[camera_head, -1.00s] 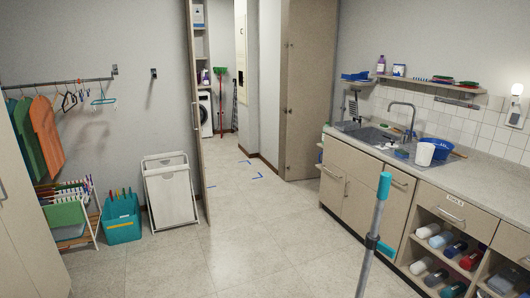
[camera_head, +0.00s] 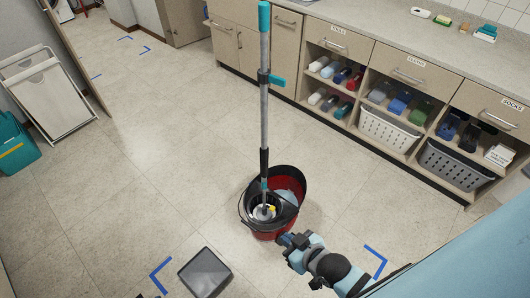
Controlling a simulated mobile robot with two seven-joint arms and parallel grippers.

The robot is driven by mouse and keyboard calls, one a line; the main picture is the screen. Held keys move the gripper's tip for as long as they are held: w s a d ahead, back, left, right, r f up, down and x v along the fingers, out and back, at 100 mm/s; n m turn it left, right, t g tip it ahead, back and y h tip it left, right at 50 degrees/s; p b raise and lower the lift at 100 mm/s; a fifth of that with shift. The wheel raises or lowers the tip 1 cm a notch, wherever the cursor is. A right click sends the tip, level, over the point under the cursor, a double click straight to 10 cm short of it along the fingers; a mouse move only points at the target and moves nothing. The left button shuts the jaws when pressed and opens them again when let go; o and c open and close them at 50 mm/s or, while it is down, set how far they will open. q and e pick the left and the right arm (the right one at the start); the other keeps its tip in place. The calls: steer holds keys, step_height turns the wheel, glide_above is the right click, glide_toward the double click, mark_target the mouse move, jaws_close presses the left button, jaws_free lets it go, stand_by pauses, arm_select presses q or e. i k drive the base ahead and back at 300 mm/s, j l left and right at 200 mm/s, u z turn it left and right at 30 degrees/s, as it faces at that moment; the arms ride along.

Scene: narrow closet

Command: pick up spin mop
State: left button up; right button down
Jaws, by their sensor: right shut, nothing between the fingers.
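The spin mop (camera_head: 264,120) stands upright in a dark red and black bucket (camera_head: 270,222) on the tiled floor. Its handle is grey with a teal top and a teal clip, and its head is down inside the bucket, mostly hidden. My right gripper (camera_head: 286,240) reaches in from the lower right. It is shut and empty, close beside the bucket's lower right side as seen in the picture; I cannot tell whether it touches. My left gripper is not in view.
A dark square bin (camera_head: 205,272) stands at the bottom, left of my right gripper. A white hamper (camera_head: 50,95) and teal box (camera_head: 15,147) are at left. Floor between is clear.

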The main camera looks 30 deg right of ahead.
mark_target(264, 88)
steer(key=z, duration=0.9)
